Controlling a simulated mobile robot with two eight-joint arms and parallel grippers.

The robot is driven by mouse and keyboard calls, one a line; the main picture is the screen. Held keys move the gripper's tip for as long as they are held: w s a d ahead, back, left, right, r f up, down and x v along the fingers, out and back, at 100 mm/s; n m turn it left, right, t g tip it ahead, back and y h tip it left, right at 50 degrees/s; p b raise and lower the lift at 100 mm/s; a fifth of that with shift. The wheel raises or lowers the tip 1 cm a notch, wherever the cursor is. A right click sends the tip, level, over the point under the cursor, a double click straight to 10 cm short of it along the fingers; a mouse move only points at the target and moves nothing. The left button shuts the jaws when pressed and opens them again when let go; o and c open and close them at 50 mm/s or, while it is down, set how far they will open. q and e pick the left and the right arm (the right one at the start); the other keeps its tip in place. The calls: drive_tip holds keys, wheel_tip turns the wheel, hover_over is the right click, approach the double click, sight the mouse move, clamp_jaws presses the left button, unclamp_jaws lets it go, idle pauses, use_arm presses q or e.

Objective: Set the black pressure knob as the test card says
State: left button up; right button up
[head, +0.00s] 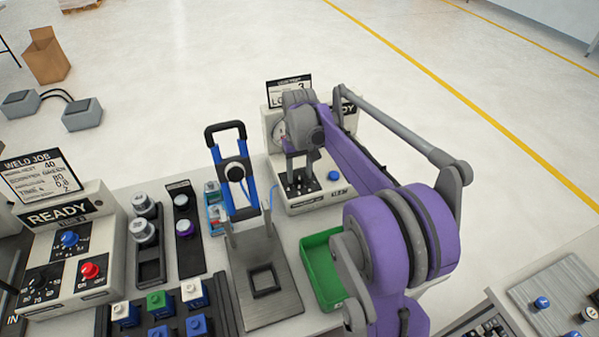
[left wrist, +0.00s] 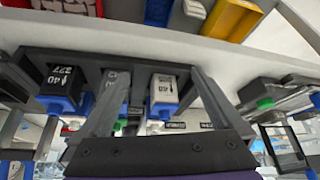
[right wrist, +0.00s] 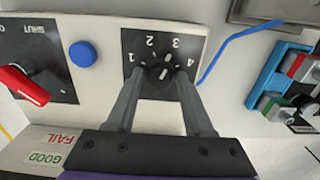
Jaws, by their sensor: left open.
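The tester box (head: 312,200) stands at the bench's back, with a test card (head: 289,86) behind it, partly hidden by my right arm; a 3 shows on it. The black pressure knob (right wrist: 160,76) sits on a dark plate (right wrist: 184,118) marked 1 to 4. My right gripper (right wrist: 161,80) has its fingers on either side of this knob and looks closed on it. I cannot tell the number its mark points to.
A blue button (right wrist: 83,54) and a red switch (right wrist: 23,85) sit left of the knob in the right wrist view. A green tray (head: 322,272) and a blue-handled clamp fixture (head: 264,285) stand nearby. A weld station (head: 65,250) and block rack (head: 170,320) are at left.

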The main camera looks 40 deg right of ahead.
sight(299, 176)
drive_tip(key=shift+o, duration=0.8)
wheel_tip(299, 176, up, 11)
drive_tip(key=shift+p, duration=0.35)
